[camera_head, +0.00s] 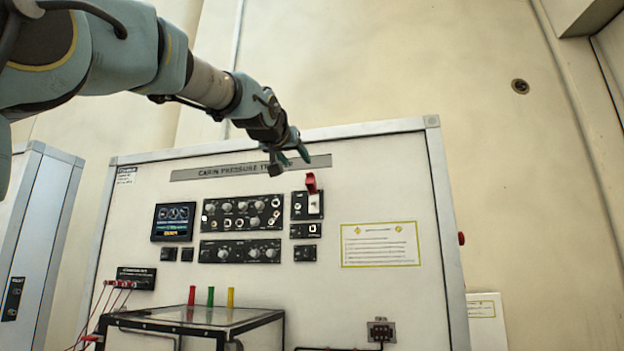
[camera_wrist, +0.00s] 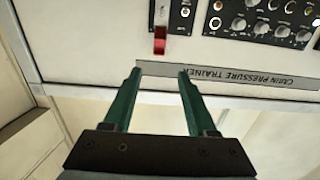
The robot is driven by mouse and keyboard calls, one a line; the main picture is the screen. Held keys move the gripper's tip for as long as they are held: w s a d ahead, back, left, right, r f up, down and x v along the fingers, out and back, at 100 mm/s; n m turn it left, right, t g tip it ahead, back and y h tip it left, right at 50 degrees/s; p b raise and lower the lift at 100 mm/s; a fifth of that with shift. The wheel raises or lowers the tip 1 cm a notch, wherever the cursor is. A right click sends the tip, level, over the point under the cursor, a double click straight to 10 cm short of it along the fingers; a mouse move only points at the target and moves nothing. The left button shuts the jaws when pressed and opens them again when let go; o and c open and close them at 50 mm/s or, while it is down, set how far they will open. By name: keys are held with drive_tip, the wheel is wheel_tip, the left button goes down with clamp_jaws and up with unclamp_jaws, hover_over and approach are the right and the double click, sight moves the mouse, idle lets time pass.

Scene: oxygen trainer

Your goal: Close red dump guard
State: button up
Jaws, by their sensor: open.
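The red dump guard (camera_head: 311,183) is on a small black switch panel (camera_head: 307,206) at the upper right of the white trainer board. In the head view it stands raised above a white switch plate. It also shows in the wrist view (camera_wrist: 159,40), where the picture is upside down, as a red block beyond the fingertips. My gripper (camera_head: 291,158) is near the board's top edge, above and left of the guard. Its two green fingers (camera_wrist: 159,73) are apart with nothing between them. The gripper is not touching the guard.
Knob panels (camera_head: 241,214) and a display (camera_head: 173,222) are left of the guard. A yellow-framed placard (camera_head: 380,244) is to the right. Below stands a clear box (camera_head: 190,318) with red, green and yellow upright pieces. Red cables (camera_head: 107,300) hang at lower left.

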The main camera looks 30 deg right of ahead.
sight(309, 174)
drive_tip(key=p+x, duration=0.6)
drive_tip(key=x, duration=0.5)
drive_tip(key=shift+d+r, duration=0.15)
clamp_jaws()
idle(1.2)
